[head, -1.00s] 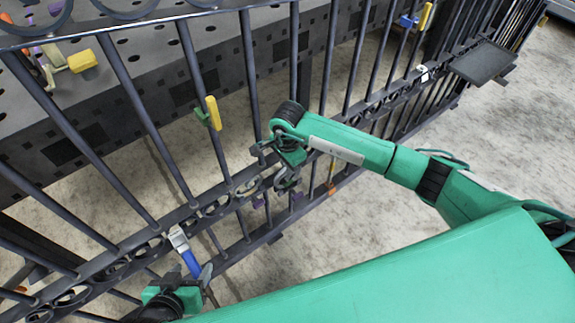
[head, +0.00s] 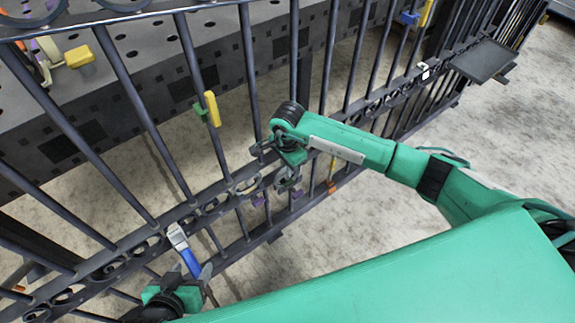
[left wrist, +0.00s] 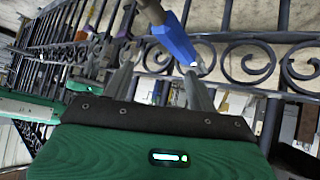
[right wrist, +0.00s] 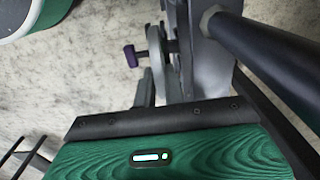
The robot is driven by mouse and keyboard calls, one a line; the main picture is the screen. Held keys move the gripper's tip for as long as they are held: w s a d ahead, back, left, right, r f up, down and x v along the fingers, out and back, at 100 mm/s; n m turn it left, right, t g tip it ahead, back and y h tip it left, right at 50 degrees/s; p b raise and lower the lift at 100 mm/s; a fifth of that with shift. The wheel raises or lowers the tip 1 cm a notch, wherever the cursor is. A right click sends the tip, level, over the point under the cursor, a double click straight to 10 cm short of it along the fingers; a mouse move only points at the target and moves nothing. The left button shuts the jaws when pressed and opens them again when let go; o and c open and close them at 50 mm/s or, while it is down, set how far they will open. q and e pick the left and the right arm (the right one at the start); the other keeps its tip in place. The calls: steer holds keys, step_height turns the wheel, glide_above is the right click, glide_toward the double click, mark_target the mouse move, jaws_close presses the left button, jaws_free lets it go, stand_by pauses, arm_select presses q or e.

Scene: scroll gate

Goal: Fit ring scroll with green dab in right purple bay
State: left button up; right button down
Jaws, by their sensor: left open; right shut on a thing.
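My right gripper (head: 284,170) is at the middle rail of the dark gate (head: 150,125), shut on a grey curved scroll (head: 288,182). In the right wrist view the scroll (right wrist: 157,60) shows edge-on between the fingers; I see no green dab on it. A purple tab (right wrist: 131,55) stands out just left of it. In the head view two purple tabs (head: 258,201) (head: 297,194) hang below the rail near this gripper. My left gripper (head: 188,278) is open at the lower left. A blue-handled tool (head: 190,262) with a pale head is by its fingers (left wrist: 163,85).
A yellow and green clamp (head: 211,108) sits on a bar. An orange tab (head: 332,187) is low on the gate, right of my right gripper. A dark tray (head: 484,60) is fixed at the far right. A perforated grey bench (head: 150,55) stands behind the bars.

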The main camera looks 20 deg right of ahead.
arm_select(q)
steer(key=shift+f, duration=0.25)
arm_select(e)
steer(key=shift+f, duration=0.3)
steer(key=c, duration=1.4)
jaws_free()
arm_select(q)
step_height(320, 180, up, 2)
steer(key=shift+r+p, duration=0.1)
steer(key=shift+p, duration=0.7)
arm_select(e)
step_height(320, 180, up, 14)
steer(key=shift+f, duration=0.1)
